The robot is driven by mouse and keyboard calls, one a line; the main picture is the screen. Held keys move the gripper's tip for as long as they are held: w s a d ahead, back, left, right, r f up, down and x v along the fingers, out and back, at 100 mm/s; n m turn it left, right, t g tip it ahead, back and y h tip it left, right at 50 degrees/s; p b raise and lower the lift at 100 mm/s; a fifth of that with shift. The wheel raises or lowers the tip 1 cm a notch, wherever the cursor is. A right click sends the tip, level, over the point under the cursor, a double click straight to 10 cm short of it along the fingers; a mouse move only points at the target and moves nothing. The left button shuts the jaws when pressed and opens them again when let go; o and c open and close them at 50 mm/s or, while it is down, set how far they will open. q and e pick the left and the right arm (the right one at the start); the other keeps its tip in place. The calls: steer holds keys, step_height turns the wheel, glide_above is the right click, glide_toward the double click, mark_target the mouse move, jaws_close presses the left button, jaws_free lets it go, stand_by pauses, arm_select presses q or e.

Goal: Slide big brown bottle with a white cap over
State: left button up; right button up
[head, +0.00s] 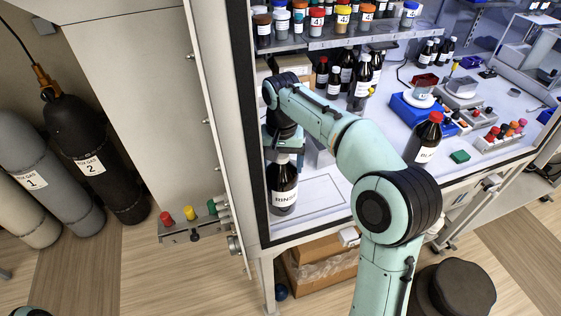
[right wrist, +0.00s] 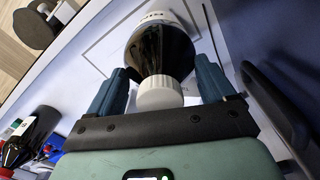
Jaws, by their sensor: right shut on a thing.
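The big brown bottle with a white cap (head: 284,192) stands upright near the left front corner of the white bench in the head view. A white label is on its body. My right gripper (head: 284,150) reaches down over its top and is shut on it. In the right wrist view the bottle (right wrist: 160,48) sits between the two blue fingers (right wrist: 160,85), with its white cap (right wrist: 159,93) towards the palm. The gripper hides part of the cap and neck in the head view. My left gripper is not in view.
A thin outlined rectangle (head: 323,194) marks the bench right of the bottle; that area is clear. Several dark bottles (head: 362,82) stand behind my arm. A dark frame post borders the left.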

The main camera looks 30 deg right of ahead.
steer(key=shift+a+f, duration=0.1)
steer(key=o, duration=1.3)
step_height(320, 180, up, 12)
steer(key=shift+r, duration=0.7)
